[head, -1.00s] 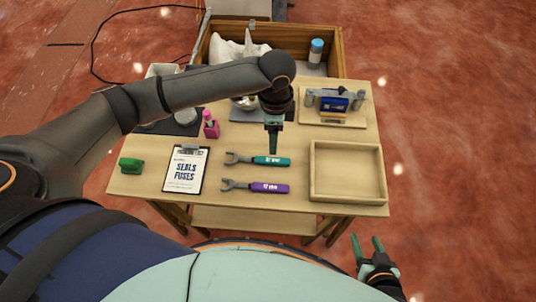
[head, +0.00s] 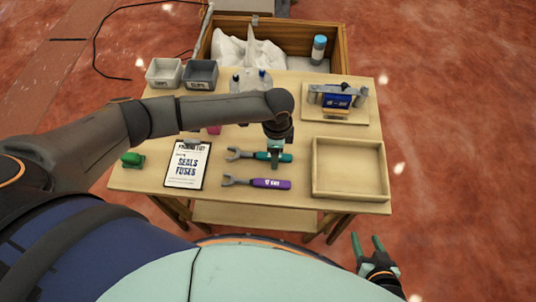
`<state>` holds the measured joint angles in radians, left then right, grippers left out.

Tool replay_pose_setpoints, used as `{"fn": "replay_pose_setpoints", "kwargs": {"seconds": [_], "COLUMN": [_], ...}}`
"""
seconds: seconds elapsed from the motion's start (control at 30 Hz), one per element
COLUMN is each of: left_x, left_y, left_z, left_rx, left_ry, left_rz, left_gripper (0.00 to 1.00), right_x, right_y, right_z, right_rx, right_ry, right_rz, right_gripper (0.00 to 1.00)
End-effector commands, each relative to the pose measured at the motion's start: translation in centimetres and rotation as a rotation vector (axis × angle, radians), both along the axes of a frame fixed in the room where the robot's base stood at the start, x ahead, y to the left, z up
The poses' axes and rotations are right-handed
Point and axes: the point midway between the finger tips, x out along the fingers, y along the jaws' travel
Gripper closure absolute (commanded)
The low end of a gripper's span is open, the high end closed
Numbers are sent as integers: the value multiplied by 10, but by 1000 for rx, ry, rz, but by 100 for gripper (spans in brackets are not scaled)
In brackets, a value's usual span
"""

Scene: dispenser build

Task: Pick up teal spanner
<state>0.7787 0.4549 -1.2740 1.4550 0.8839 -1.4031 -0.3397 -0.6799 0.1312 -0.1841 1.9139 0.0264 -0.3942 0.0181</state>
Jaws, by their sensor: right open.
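The teal spanner (head: 262,156) lies flat on the wooden table, its grey open jaw to the left and its teal handle to the right. My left gripper (head: 275,165) points down at the handle and covers part of it. Its fingers are seen edge-on, so I cannot tell whether they are apart or closed on the handle. A purple-handled spanner (head: 270,183) lies just in front, parallel to the teal one. My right gripper (head: 367,250) is open and empty, off the table's front right corner.
An empty wooden tray (head: 350,193) is right of the spanners. A clipboard (head: 187,165) and a green object (head: 132,159) lie to the left. Two small bins (head: 200,74), a blue device on a board (head: 337,101) and an open crate (head: 340,50) are behind.

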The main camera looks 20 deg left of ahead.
Motion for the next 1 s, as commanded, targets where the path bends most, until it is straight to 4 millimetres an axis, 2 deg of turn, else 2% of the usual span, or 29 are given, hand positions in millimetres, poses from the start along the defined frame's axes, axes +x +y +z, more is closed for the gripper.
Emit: {"fn": "replay_pose_setpoints", "kwargs": {"seconds": [0.07,0.6,1.0], "left_x": [0,0,0], "left_y": [0,0,0], "left_z": [0,1,1], "left_rx": [0,0,0], "left_ry": [0,0,0], "left_rz": [0,0,0], "left_gripper": [37,98,100], "right_x": [0,0,0], "right_y": [0,0,0], "right_z": [0,0,0], "right_rx": [0,0,0], "right_ry": [0,0,-1], "right_rz": [0,0,0], "right_gripper": [43,43,43]}}
